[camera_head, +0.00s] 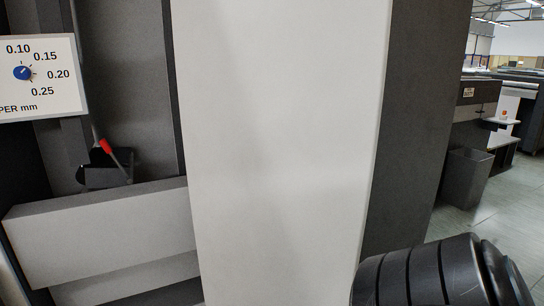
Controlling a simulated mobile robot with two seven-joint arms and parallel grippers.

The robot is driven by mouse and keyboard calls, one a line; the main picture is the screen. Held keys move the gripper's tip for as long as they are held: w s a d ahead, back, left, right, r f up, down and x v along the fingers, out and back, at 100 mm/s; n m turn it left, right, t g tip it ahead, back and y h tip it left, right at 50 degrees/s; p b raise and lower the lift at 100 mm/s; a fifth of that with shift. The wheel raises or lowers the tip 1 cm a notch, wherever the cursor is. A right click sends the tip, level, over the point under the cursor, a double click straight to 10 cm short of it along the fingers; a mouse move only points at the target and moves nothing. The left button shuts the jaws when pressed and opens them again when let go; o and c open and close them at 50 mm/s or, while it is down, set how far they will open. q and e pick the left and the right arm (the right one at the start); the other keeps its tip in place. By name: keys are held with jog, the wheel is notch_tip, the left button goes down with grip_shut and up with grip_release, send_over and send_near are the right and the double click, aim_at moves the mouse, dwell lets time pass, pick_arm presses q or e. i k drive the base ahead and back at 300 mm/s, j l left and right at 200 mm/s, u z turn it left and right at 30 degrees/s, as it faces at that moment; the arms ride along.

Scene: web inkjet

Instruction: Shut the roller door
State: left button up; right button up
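A tall white panel (280,150) fills the middle of the head view, close to me. It runs from the top edge to the bottom edge, and it may be the roller door; I cannot tell how far open it stands. To its left is a dark recess (128,85) of the machine, with a light grey horizontal bar (105,230) across its lower part. No handle shows on the white panel. Neither of my grippers is in view.
A dial plate (60,90) with a blue knob is at the left. A red-tipped lever (108,147) sits in the recess. A dark grey side panel (415,120) borders the white one. A black ribbed cylinder (430,275) is at bottom right. Open floor (480,215) and a grey bin (466,178) lie beyond.

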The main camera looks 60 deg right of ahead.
aim_at(280, 101)
jog(key=k+l+u, duration=0.15)
jog(key=k+l, duration=0.4)
jog(key=k, duration=0.15)
jog(key=k+l, duration=0.2)
jog(key=l, duration=0.2)
jog(key=k+l, duration=0.2)
jog(key=l, duration=0.25)
jog(key=k+l+u, duration=0.1)
jog(key=l, duration=0.35)
jog(key=k+l, duration=0.1)
jog(key=l, duration=1)
jog(key=k+l+u, duration=0.15)
jog(key=l, duration=0.55)
jog(key=j+u, duration=0.2)
jog(key=j, duration=0.45)
